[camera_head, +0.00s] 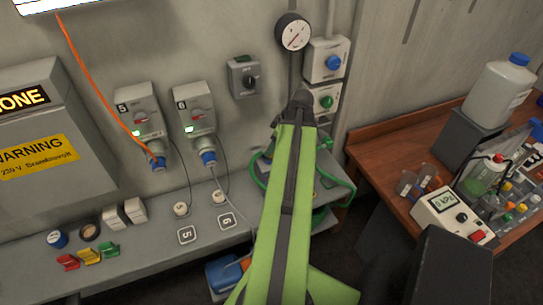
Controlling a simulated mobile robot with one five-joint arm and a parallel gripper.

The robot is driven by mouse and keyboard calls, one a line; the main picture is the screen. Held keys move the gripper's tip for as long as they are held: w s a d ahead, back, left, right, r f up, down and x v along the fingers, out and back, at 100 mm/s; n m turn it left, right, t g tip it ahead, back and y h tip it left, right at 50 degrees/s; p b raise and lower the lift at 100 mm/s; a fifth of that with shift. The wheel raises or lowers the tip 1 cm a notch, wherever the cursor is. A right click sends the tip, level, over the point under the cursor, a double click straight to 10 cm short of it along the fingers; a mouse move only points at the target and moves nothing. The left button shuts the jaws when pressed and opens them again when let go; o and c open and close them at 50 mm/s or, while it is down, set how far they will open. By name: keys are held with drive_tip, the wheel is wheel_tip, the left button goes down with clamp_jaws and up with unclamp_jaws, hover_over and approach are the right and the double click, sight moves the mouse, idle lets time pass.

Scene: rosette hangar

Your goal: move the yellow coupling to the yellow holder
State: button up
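A small yellow piece (89,257) sits on the grey shelf at the lower left, between a red piece and a green piece of like shape. I cannot tell whether it is the yellow holder or the yellow coupling. I make out no other clear coupling; my green arm hides part of the shelf and wall behind it. My gripper (301,100) shows only as a dark end at the tip of the arm, before the wall below the gauge. Its fingers cannot be made out, nor whether it holds anything.
The grey shelf (150,245) runs along the wall, under socket boxes 5 (138,110) and 6 (195,108). An orange cable (88,75) hangs to box 5. A green hose (338,183) lies behind my arm. A wooden bench (385,150) with bottles and instruments stands at right.

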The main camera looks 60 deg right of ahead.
drive_tip(key=b+x, duration=0.1)
drive_tip(key=x, duration=0.2)
drive_tip(key=shift+s+f+b, duration=0.1)
drive_tip(key=shift+f+b, duration=0.05)
drive_tip(key=shift+b, duration=0.2)
clamp_jaws()
wheel_tip(320, 180, up, 6)
drive_tip(key=p, duration=0.5)
drive_tip(key=shift+f+p, duration=0.1)
drive_tip(key=shift+p, duration=0.3)
drive_tip(key=s+d+r+p, duration=0.1)
drive_tip(key=s+r+p, duration=0.4)
drive_tip(key=s, duration=0.6)
drive_tip(key=shift+s+r+p, duration=0.3)
